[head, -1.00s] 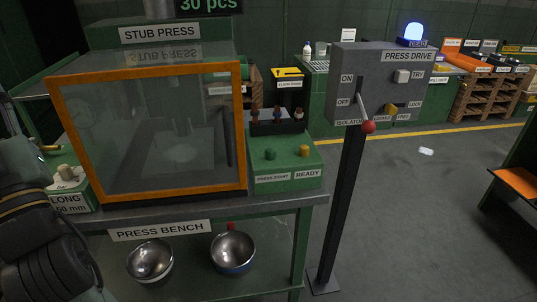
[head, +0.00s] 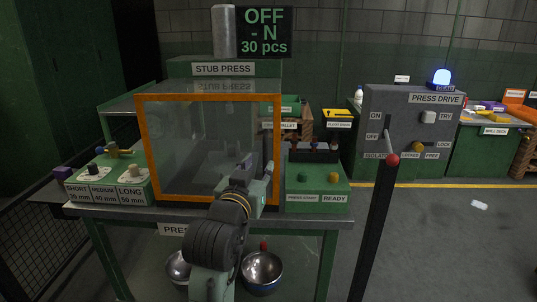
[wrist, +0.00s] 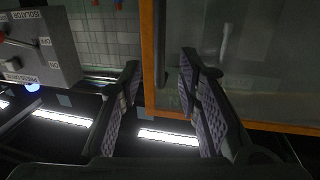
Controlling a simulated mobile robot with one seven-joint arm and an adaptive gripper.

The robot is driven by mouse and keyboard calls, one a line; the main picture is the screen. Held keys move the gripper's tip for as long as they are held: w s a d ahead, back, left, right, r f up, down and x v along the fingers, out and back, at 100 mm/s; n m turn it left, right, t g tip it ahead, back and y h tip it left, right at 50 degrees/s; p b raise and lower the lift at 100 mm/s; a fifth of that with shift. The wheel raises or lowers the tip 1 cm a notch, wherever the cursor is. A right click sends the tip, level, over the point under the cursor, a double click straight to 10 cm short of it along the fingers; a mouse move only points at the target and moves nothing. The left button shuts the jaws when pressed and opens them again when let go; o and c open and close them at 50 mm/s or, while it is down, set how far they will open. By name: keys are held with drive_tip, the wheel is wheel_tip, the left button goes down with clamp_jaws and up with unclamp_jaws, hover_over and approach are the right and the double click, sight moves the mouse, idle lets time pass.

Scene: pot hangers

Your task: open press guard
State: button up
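The press guard is a clear panel in an orange frame (head: 140,150), standing across the front of the stub press (head: 222,69); it looks shut. My gripper (head: 268,172) is in front of the guard's lower right side, and my arm hides part of the lower frame. In the wrist view my gripper (wrist: 160,88) is open, with its two dark fingers apart and nothing held. The orange frame edge (wrist: 148,50) and a dark upright bar (wrist: 160,45) beside it appear between the fingertips. I cannot tell whether either finger touches them.
The press bench (head: 110,212) carries the length blocks at left and the start buttons (head: 303,177) at right. Two metal bowls (head: 262,268) sit below. The press drive box (head: 410,120), with a red-knobbed lever (head: 392,158), stands on a post to the right. Open floor lies beyond it.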

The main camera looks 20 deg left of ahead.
sight(264, 157)
drive_tip(key=w, duration=0.2)
drive_tip(key=w+p, duration=0.1)
drive_tip(key=w, duration=0.3)
drive_tip(key=shift+w+a, duration=0.25)
drive_tip(key=shift+w, duration=0.1)
drive_tip(key=shift+c, duration=0.5)
clamp_jaws()
